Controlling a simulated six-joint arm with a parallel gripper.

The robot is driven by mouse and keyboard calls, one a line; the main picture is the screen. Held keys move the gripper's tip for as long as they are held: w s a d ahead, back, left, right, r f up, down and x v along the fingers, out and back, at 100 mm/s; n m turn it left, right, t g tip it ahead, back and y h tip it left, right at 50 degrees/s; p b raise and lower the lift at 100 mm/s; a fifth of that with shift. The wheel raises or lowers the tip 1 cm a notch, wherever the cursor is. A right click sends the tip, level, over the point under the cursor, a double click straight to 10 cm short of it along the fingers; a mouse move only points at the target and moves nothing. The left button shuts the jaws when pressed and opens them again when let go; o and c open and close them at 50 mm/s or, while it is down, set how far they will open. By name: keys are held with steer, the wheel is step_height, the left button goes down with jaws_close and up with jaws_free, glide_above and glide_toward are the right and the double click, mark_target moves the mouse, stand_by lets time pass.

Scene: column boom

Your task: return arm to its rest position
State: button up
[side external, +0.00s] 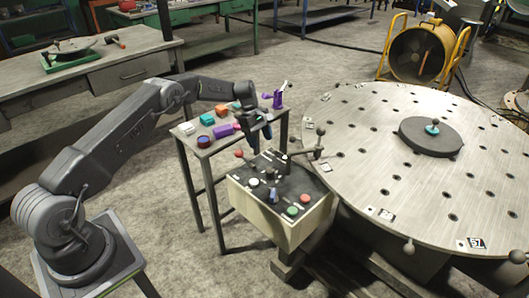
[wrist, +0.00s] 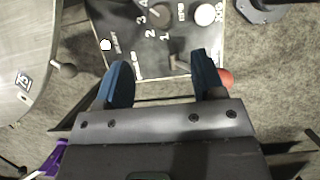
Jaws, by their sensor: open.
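My arm reaches across from its base at the lower left. My gripper (side external: 262,134) hangs fingers-down above the back edge of a control box (side external: 262,217), beside the small table. In the wrist view my gripper (wrist: 163,80) has its two blue fingers apart with nothing between them.
The small table (side external: 204,153) carries several coloured parts, close to my forearm. A workbench (side external: 110,60) is behind my arm. Open floor (side external: 190,245) lies between my base and the box.

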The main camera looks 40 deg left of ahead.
steer(key=shift+v, duration=0.95)
steer(key=s+d+r+m+t+y, duration=0.1)
steer(key=s+d+r+m, duration=0.25)
steer(key=r, duration=0.55)
steer(key=s+d+r+m+y, duration=0.1)
steer(key=s+d+r+m, duration=0.15)
steer(key=s+r, duration=0.4)
steer(key=s+d+r+m+t+y, duration=0.1)
steer(key=s+d+r+m, duration=0.25)
steer(key=r, duration=0.65)
steer(key=s+d+m+t, duration=0.1)
steer(key=s+d+m, duration=0.2)
steer(key=s, duration=1)
steer(key=s+d+m+t+y, duration=0.1)
steer(key=s+m, duration=0.4)
steer(key=s, duration=0.7)
steer(key=d+t, duration=0.1)
steer(key=d, duration=0.1)
steer(key=shift+s+d+r+t, duration=0.25)
steer(key=shift+s+r+t, duration=0.05)
steer(key=shift+s+r, duration=0.1)
steer(key=shift+w+m, duration=0.1)
steer(key=shift+m, duration=0.15)
